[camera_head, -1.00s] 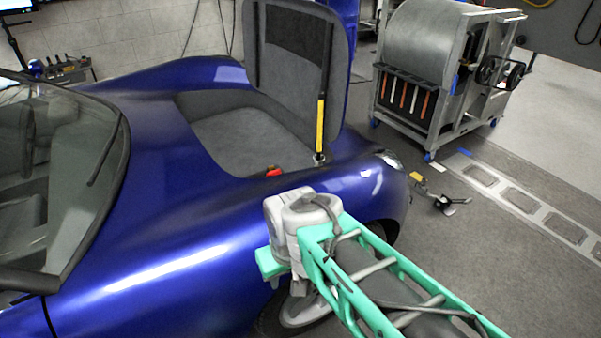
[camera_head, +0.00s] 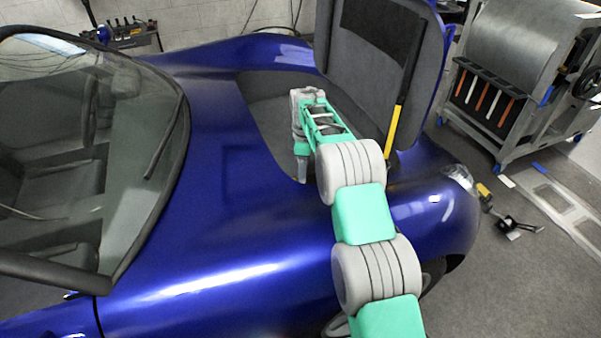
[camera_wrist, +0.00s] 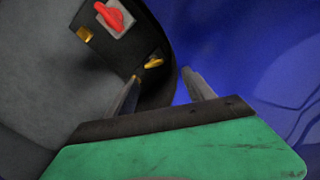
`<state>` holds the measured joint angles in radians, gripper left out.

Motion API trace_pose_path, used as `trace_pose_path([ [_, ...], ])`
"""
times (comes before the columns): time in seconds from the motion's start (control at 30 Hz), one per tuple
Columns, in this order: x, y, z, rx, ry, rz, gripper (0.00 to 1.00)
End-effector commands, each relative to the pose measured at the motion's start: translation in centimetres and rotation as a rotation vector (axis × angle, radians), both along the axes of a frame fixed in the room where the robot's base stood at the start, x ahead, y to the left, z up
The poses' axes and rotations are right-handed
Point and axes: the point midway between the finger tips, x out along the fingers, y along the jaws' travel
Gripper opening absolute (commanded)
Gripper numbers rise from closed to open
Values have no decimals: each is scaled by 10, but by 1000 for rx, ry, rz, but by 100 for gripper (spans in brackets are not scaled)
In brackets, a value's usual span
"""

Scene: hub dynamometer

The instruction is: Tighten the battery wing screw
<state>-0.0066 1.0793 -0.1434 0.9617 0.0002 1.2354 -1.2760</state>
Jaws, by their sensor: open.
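In the wrist view a small brass wing-shaped piece (camera_wrist: 154,62), which looks like the wing screw, sits at the edge of a dark battery box (camera_wrist: 118,52). My gripper (camera_wrist: 160,74) is open, and the brass piece shows between its two fingertips, a little beyond them. No contact is visible. In the head view my gripper (camera_head: 302,174) points down at the near edge of the blue car's open front compartment (camera_head: 262,92). The wing screw and battery are hidden there behind my arm and the compartment edge.
A red knob (camera_wrist: 114,16) and a second brass piece (camera_wrist: 84,33) are on the box. Blue bodywork (camera_wrist: 235,55) lies close on the right. The raised lid (camera_head: 385,50) and its yellow-and-black strut (camera_head: 392,138) stand just right of my arm.

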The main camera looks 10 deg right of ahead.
Motion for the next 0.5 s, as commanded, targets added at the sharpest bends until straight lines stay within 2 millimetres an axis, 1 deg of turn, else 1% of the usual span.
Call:
trace_pose_path([
  [0.03, 5, 0, -8, 0, 4, 31, 62],
  [0.1, 8, 0, -16, 0, 7, 60, 62],
  [0.27, 8, -3, -37, 0, 12, 71, 62],
  [0.4, 8, -3, -65, 0, 12, 68, 62],
  [0.5, 8, -3, -82, 0, 11, 68, 62],
])
